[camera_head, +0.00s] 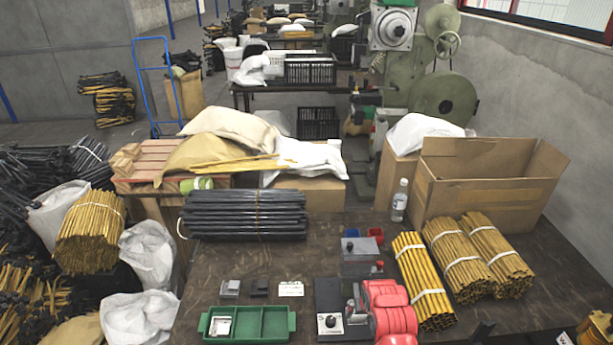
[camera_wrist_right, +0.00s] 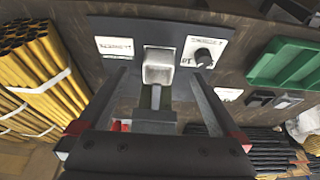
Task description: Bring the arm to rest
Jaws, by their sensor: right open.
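My right arm shows red at the front of the bench in the head view, with its right gripper (camera_head: 356,308) over the dark device panel (camera_head: 328,294). In the right wrist view the right gripper (camera_wrist_right: 160,75) is open, one finger on each side of a grey block-shaped part (camera_wrist_right: 158,62) of the device. I cannot tell whether the fingers touch it. No loose object shows between the fingers. A round black knob (camera_wrist_right: 203,57) sits on a white plate beside the block. My left gripper is not in view.
A green tray (camera_head: 283,337) stands left of the device. Yellow rod bundles (camera_head: 420,280) lie close on the right. A dark rod bundle (camera_head: 245,214), a bottle (camera_head: 400,200) and an open carton (camera_head: 487,193) stand farther back. The bench's left middle is mostly clear.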

